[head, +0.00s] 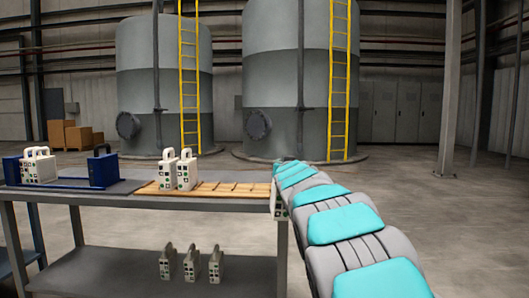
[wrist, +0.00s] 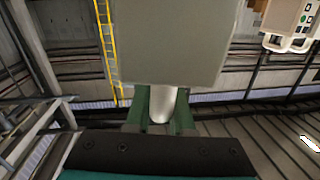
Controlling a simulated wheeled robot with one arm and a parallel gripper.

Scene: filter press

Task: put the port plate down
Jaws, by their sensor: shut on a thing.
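My gripper (wrist: 162,112), with green fingers, is shut on the white handle of the port plate (wrist: 175,45), a pale block whose plain grey face fills the upper middle of the wrist view. In the head view my arm reaches to the right end of the table, and the held port plate (head: 279,207) shows there as a pale sliver with dark port marks, mostly hidden by my arm. A wooden slotted rack (head: 222,188) lies on the table's right half. Two similar plates (head: 177,171) stand upright at its left end; its slots to the right look empty.
A blue press frame (head: 104,169) holding plates (head: 39,167) stands on the table's left. Several more plates (head: 191,264) stand on the lower shelf (head: 110,272). Another plate (wrist: 288,17) shows top right in the wrist view. The floor right of the table is clear.

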